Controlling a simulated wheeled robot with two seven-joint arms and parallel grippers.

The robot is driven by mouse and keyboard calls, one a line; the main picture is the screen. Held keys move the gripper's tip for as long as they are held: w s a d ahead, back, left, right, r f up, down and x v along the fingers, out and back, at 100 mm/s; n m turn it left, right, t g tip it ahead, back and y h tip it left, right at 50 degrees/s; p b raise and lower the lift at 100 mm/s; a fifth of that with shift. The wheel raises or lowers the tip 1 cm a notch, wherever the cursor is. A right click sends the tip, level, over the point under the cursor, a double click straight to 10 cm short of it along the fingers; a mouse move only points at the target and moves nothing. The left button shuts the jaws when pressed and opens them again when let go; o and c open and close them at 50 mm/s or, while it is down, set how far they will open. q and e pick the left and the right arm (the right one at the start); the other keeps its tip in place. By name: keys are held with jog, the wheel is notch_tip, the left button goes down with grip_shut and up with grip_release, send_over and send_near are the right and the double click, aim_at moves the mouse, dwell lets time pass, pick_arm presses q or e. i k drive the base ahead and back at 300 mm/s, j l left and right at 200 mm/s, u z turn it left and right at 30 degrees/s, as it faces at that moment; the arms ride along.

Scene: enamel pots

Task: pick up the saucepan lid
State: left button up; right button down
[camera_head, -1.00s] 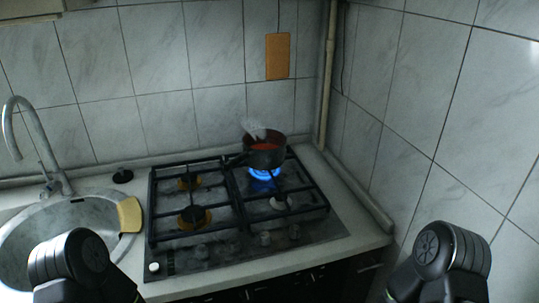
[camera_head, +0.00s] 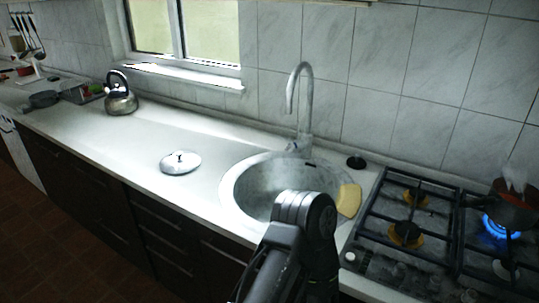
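The saucepan lid (camera_head: 180,162) is a round, pale metal lid with a small dark knob. It lies flat, knob up, on the white counter (camera_head: 135,143) left of the sink. Nothing touches it. The red saucepan (camera_head: 515,208) is on a lit burner at the right edge, partly cut off by the frame. A dark grey link of one of my arms rises in front of the sink, right of the lid. Neither of my grippers shows, so their state is hidden.
The round sink (camera_head: 240,182) with its tall tap (camera_head: 302,92) lies between the lid and the gas stove (camera_head: 410,222). A yellow sponge (camera_head: 349,200) sits on the sink's right rim. A kettle (camera_head: 120,98) stands farther left. The counter around the lid is clear.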

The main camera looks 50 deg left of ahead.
aim_at(180, 163)
jog(key=u, duration=2.2)
jog(key=i+j, duration=0.25)
jog(key=j, duration=0.15)
jog(key=i+j, duration=0.2)
jog(key=j, duration=0.2)
jog(key=i+j, duration=0.25)
jog(key=j, duration=0.15)
jog(key=z, duration=1.5)
